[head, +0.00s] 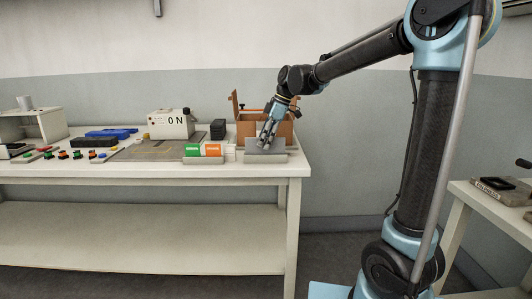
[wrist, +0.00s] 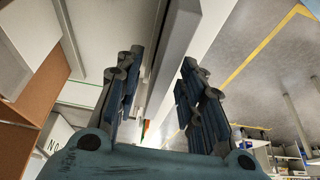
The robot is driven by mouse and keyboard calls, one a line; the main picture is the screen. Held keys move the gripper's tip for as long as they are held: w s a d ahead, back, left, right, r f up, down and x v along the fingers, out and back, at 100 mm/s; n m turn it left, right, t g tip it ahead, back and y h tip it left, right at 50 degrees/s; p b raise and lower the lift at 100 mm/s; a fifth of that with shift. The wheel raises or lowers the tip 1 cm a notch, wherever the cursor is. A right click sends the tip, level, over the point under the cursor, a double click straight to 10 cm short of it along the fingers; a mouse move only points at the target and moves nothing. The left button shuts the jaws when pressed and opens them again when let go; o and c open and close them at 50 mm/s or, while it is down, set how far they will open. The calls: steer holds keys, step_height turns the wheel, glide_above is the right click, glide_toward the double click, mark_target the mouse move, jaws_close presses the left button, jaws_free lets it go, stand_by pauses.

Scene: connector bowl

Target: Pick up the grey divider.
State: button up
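The grey divider appears to be the flat grey panel (head: 262,147) at the right front corner of the table, on a pale block (head: 266,158). My gripper (head: 267,137) is just above and in front of this panel in the head view, pointing down. In the wrist view, my gripper (wrist: 160,95) has its two blue-grey fingers spread apart, with a gap between them. A pale grey strip (wrist: 183,60) runs through that gap. I cannot tell whether it is the divider or the table's edge. No contact with the fingers is visible.
A brown open box (head: 250,126) stands right behind my gripper. Another table (head: 490,195) is at far right.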

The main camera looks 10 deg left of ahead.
steer(key=shift+f, duration=0.2)
stand_by(0.3)
jaws_close()
